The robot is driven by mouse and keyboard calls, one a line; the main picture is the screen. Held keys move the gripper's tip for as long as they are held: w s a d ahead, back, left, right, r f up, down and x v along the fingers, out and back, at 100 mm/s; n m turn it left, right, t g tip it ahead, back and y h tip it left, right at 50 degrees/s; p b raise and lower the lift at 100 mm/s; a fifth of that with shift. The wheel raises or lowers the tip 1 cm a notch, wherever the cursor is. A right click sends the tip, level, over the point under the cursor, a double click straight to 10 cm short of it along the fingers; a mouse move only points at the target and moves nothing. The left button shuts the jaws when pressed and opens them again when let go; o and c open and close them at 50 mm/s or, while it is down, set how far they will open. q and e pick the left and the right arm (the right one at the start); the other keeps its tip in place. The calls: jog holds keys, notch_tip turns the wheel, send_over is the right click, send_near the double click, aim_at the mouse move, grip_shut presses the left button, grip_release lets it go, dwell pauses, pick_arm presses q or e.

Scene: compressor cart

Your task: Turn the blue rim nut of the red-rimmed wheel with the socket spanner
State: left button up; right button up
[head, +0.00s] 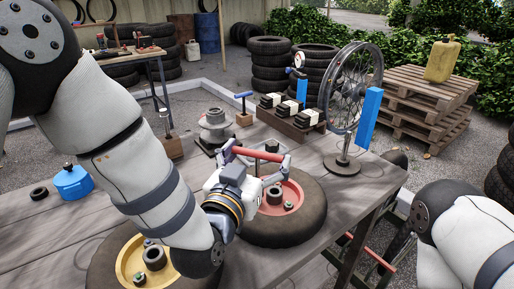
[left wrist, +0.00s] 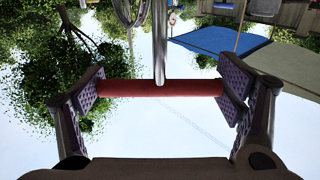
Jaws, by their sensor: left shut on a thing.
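My left gripper (head: 258,157) is shut on the red handle (head: 262,153) of a socket spanner, above the far side of the red-rimmed wheel (head: 305,224). In the left wrist view the red handle (left wrist: 120,89) spans between the two finger pads, and a metal shaft (left wrist: 160,45) meets its middle. The spanner's lower end is not clear in the head view. The wheel lies flat on the table. A dark hub piece (head: 275,195) and a small greenish nut (head: 288,206) show on its red rim. I cannot make out the blue nut. My right gripper is out of view.
A yellow-rimmed wheel (head: 108,272) lies at the front left of the table. A blue pot (head: 73,182) sits at left.

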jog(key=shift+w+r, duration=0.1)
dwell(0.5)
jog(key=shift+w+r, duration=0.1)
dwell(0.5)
pick_arm(q)
jog(key=shift+p, duration=0.35)
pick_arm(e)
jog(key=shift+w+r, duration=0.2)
pick_arm(q)
jog(key=shift+r, duration=0.1)
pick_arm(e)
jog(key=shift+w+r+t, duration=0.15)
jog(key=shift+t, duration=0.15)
pick_arm(q)
jog(key=shift+f, duration=1.3)
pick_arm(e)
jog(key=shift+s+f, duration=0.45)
